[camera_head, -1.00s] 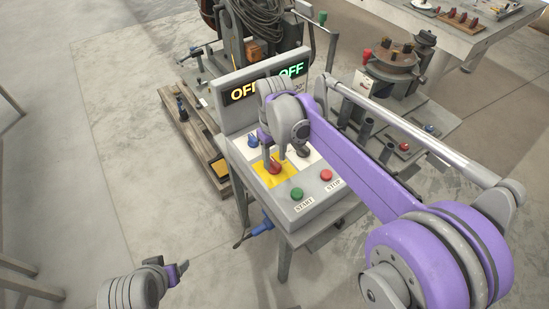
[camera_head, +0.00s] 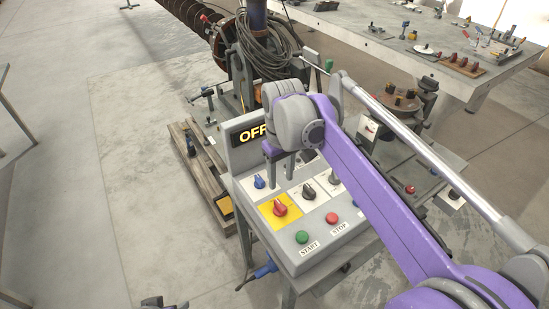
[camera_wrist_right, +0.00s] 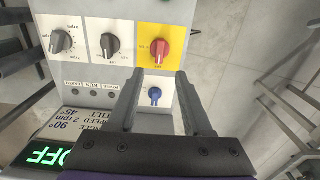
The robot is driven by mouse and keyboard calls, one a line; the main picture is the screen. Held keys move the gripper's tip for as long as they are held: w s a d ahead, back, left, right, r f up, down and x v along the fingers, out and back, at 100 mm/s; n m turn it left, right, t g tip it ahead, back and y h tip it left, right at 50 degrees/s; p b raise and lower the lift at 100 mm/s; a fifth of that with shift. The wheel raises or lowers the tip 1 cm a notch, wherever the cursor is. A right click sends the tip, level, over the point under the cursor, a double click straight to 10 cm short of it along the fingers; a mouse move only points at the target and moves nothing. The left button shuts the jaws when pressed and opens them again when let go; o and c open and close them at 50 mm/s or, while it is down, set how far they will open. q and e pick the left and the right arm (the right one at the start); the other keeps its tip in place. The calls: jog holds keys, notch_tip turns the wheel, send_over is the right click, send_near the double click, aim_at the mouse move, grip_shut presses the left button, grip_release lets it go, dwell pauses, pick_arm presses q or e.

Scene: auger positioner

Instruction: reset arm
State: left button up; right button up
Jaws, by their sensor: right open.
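My right gripper (camera_head: 279,167) hangs over the back of the control panel (camera_head: 322,247), above the knobs. In the right wrist view its two fingers (camera_wrist_right: 161,106) are apart with nothing held between them. The panel carries a red knob (camera_head: 280,209) on a yellow plate, a black knob (camera_head: 308,192), a blue knob (camera_head: 259,182), a green START button (camera_head: 302,237) and a red STOP button (camera_head: 332,218). In the right wrist view the blue knob (camera_wrist_right: 154,96) shows between the fingers, beyond them. A display (camera_head: 249,135) reads OFF; its right part is hidden by my arm. My left arm barely shows at the bottom edge.
Behind the panel stands a machine with coiled cable (camera_head: 262,55) and a long auger (camera_head: 185,14). A wooden pallet (camera_head: 197,170) lies to the left. A table with small parts (camera_head: 385,35) stands at the back right.

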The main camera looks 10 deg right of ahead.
jog(key=s+d+f+m+t, duration=0.1)
jog(key=s+f, duration=0.3)
jog(key=s, duration=0.2)
jog(key=s+d+f+m+t+p, duration=0.1)
jog(key=s+d+f+t, duration=0.1)
jog(key=s, duration=0.5)
jog(key=s+d+f+m+t, duration=0.2)
jog(key=s+f, duration=0.3)
jog(key=s, duration=0.2)
jog(key=shift+s+f+p, duration=0.25)
jog(key=shift+f+p, duration=0.05)
jog(key=shift+p, duration=0.1)
